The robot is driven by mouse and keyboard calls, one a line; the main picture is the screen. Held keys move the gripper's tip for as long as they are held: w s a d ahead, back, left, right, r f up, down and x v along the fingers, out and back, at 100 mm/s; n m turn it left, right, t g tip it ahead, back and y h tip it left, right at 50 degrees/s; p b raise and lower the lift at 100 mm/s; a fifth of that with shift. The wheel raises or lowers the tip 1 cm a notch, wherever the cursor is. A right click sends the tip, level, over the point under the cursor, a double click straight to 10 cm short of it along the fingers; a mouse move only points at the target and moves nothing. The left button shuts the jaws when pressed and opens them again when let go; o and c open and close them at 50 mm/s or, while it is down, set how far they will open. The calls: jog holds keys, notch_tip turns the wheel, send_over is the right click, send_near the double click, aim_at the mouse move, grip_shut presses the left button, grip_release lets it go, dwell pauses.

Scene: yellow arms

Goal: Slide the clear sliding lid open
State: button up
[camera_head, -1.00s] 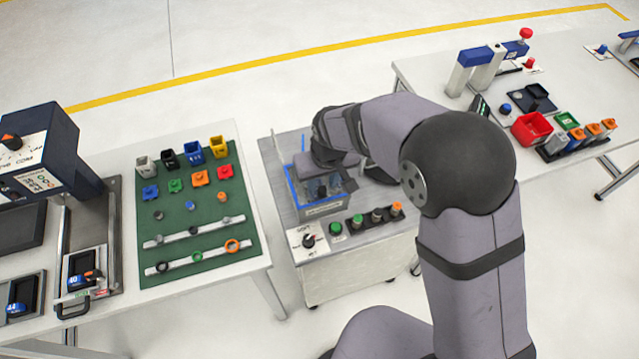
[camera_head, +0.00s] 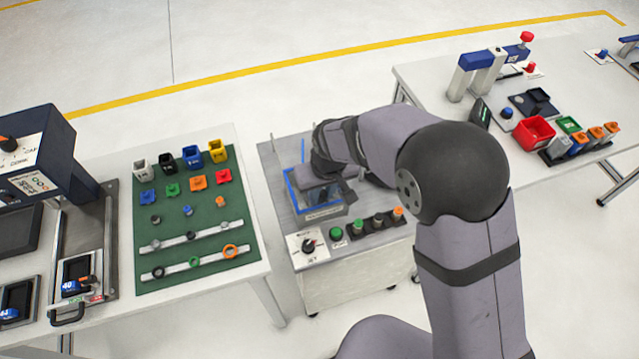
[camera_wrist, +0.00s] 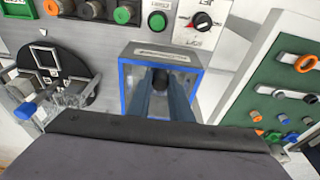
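The box (camera_head: 326,212) with a blue rim and clear sides stands on the grey bench top in the head view. In the wrist view the blue-rimmed box (camera_wrist: 162,54) is at the centre, with a dark knob-like part (camera_wrist: 158,80) inside its outline. The edges of the clear lid are hard to make out. My gripper (camera_head: 322,182) is low over the box, and its body hides the far part of it. In the wrist view my gripper's body covers the bottom.
In front of the box are a black selector knob (camera_head: 309,245) and a row of buttons, the nearest green (camera_head: 336,233). A round black fixture (camera_wrist: 50,80) with a blue-handled part lies beside it. The table with the green mat (camera_head: 190,215) is to the left.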

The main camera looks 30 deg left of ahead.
jog(key=shift+w+a, duration=0.1)
jog(key=shift+w, duration=0.05)
jog(key=shift+w+a, duration=0.7)
jog(key=shift+a, duration=0.05)
jog(key=shift+w+a+p, duration=0.35)
jog(key=shift+w+a, duration=0.45)
dwell(0.5)
